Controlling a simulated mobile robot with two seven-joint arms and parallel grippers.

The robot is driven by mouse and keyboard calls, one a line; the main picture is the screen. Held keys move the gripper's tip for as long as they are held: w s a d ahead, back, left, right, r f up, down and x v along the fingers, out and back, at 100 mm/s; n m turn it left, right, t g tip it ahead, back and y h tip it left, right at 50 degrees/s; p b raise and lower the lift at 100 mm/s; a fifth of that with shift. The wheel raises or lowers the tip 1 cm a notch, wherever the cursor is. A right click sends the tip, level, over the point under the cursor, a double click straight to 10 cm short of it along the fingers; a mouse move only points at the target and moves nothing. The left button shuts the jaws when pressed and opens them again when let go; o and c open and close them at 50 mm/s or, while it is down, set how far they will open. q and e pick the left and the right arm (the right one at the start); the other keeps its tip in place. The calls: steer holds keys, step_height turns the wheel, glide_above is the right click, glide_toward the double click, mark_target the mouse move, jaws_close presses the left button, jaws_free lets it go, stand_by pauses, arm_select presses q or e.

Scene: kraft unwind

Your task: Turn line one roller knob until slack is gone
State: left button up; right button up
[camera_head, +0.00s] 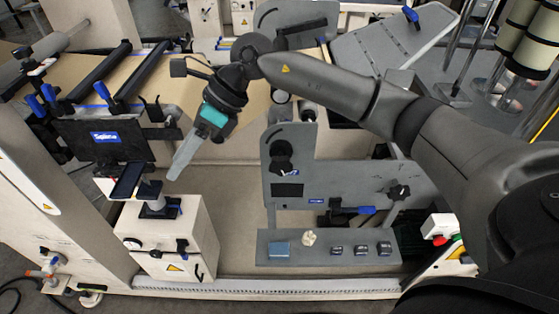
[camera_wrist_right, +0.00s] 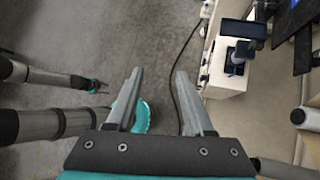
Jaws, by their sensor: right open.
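My right gripper (camera_head: 176,172) hangs over the left of the head view, its light grey fingers pointing down and left. In the right wrist view the fingers (camera_wrist_right: 158,72) are spread with nothing between them. A black lobed knob (camera_head: 398,190) is on the right of the grey plate, and another black knob (camera_head: 282,160) is on its upright part. Both are well right of the gripper. I cannot tell which is the line one knob. The brown web (camera_head: 175,85) runs over black rollers (camera_head: 143,70); its slack is unclear.
A cream box (camera_head: 167,238) with a small stand is just below the right gripper. A grey shelf (camera_head: 335,258) holds small blocks and a cream piece (camera_head: 309,238). Open floor shows in the wrist view.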

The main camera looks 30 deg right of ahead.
steer(key=w+d+h, duration=0.2)
steer(key=d+h, duration=0.3)
steer(key=d, duration=0.6)
steer(key=r+h, duration=0.1)
steer(key=h, duration=0.3)
glide_above(281, 158)
steer(key=shift+m+g, duration=0.3)
steer(key=shift+g, duration=0.1)
step_height(281, 158, down, 14)
steer(key=shift+f+p, duration=0.25)
steer(key=shift+p, duration=0.15)
jaws_close()
